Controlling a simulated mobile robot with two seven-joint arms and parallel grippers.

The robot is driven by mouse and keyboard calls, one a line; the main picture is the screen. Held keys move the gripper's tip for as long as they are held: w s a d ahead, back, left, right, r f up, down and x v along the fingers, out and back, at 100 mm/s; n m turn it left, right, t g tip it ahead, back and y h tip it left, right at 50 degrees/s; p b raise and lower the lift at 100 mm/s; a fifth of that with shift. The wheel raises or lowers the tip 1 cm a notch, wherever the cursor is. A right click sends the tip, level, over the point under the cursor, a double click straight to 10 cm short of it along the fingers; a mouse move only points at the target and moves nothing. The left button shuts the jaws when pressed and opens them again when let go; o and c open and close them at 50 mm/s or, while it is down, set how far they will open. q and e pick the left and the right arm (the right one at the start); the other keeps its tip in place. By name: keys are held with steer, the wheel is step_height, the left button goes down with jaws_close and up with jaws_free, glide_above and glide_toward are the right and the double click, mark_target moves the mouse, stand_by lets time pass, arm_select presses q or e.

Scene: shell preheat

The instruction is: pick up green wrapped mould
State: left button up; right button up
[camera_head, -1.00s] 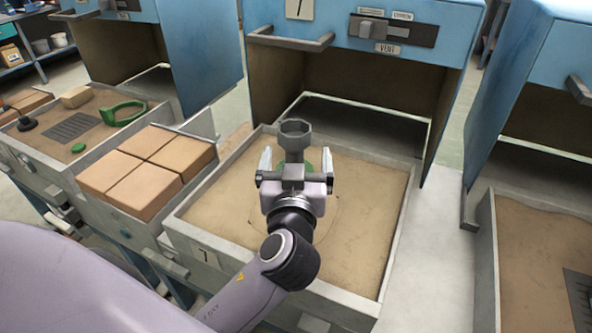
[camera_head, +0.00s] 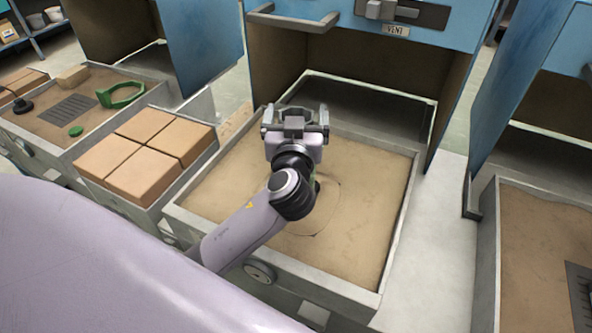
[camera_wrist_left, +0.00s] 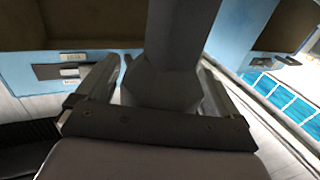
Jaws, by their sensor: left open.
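My left gripper (camera_head: 296,117) is open, above the back part of the sand-filled tray (camera_head: 397,240) under the middle blue furnace. A small dark-green sliver (camera_head: 314,179) shows beside my left wrist, over the sand. It may be the green wrapped mould, but my arm hides nearly all of it. A thin curved line in the sand lies around that spot. In the left wrist view my two open fingers (camera_wrist_left: 160,85) flank a dark grey block that fills the middle, and no mould shows there. My right gripper is out of view.
Tan blocks (camera_head: 144,172) sit in a side tray at left. A left tray holds a green loop-shaped tool (camera_head: 121,94), a green disc (camera_head: 76,131) and a dark grate (camera_head: 68,108). The blue furnace (camera_head: 430,48) stands open behind the middle tray; another sand tray is at right.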

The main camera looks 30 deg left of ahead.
arm_select(q)
steer(key=shift+c, duration=0.3)
steer(key=c, duration=1.5)
jaws_close()
steer(key=shift+r, duration=0.1)
